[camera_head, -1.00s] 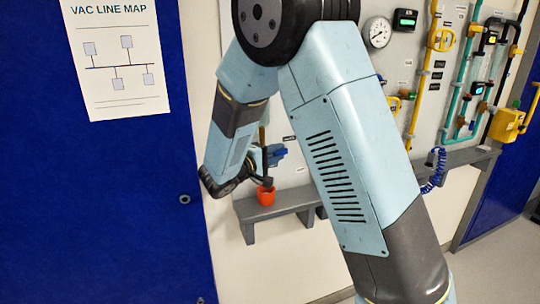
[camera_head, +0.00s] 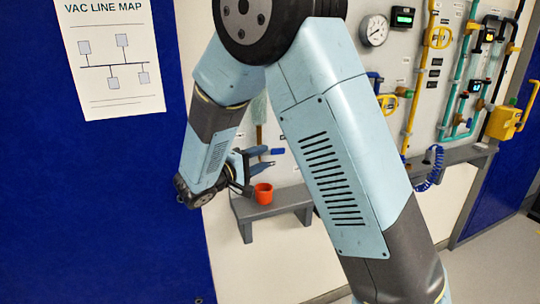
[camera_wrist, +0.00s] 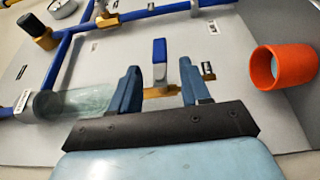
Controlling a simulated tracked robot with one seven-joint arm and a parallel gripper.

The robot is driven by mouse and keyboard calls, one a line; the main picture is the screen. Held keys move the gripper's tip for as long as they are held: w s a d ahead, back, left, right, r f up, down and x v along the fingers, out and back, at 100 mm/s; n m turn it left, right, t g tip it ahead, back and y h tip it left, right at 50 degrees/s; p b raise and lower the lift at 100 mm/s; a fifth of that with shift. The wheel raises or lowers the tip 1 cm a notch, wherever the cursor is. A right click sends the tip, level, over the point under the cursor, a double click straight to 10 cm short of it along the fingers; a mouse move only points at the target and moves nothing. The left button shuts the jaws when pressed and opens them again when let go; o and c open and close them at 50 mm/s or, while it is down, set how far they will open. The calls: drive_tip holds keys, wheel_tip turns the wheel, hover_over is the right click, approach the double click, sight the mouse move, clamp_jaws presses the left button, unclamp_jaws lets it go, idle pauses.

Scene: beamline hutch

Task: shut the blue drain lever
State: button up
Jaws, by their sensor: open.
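The blue drain lever (camera_wrist: 159,52) sits on a brass valve (camera_wrist: 157,92) on the wall panel. In the wrist view it stands upright, across the line of the brass fitting. It also shows in the head view (camera_head: 278,151) as a small blue bar. My gripper (camera_wrist: 160,68) is open, and the lever appears in the gap between its two blue fingers. I cannot tell how far the lever is from the fingertips, and no contact shows. In the head view my gripper (camera_head: 258,159) is left of the lever.
A glass cylinder (camera_wrist: 75,101) lies left of the valve in the wrist view. An orange cup (camera_head: 263,194) stands on a grey shelf (camera_head: 272,207) under the valve. Blue pipes (camera_wrist: 150,14) cross the panel. Yellow and green pipework is on the right of the head view.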

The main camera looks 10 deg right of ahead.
drive_tip(key=v, duration=0.7)
drive_tip(key=shift+s+a, duration=0.2)
drive_tip(key=shift+s, duration=0.05)
